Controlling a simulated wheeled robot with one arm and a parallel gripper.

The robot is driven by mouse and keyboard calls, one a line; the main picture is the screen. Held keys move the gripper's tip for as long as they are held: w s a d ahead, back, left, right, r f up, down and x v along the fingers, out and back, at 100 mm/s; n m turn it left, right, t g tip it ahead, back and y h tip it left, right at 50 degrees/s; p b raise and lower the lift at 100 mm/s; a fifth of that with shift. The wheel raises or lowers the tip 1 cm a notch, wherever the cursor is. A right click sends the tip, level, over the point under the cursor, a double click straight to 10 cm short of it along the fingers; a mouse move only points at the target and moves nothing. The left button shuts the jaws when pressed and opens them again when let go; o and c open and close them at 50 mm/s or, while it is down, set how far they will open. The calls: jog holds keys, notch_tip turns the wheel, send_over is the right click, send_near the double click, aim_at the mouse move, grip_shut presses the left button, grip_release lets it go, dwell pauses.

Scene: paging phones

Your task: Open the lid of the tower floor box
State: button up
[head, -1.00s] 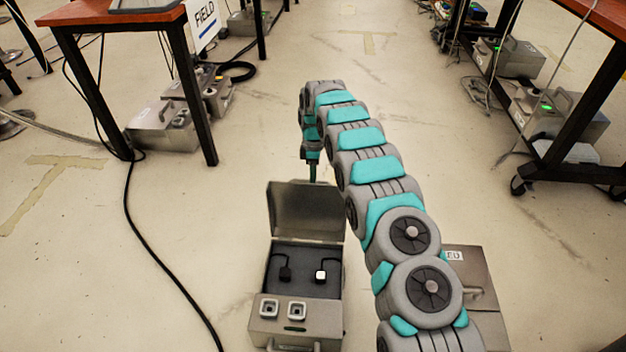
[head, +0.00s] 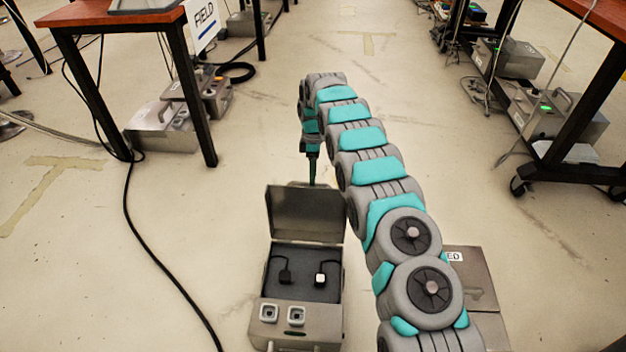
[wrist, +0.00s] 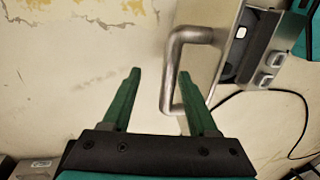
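A grey metal floor box (head: 268,330) stands in front of me in the head view; no name label is readable on it. In the wrist view the lid's bent metal handle (wrist: 167,75) reaches down between my fingers, nearer the right one. My gripper (wrist: 160,75) is open, with its green fingers apart. In the head view it is just behind the lid's top edge (head: 312,180), its tips hidden.
Another grey box (head: 470,275), its label partly hidden by my arm, stands close on the right. A black cable (head: 140,225) runs along the floor on the left. Tables with boxes beneath stand on both sides. The floor (head: 400,110) beyond the lid is clear.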

jog(key=shift+w+r, duration=0.25)
jog(key=shift+r, duration=1)
jog(key=shift+w+r, duration=0.2)
jog(key=shift+r, duration=1.05)
jog(key=shift+d+r, duration=0.1)
jog(key=shift+r, duration=0.05)
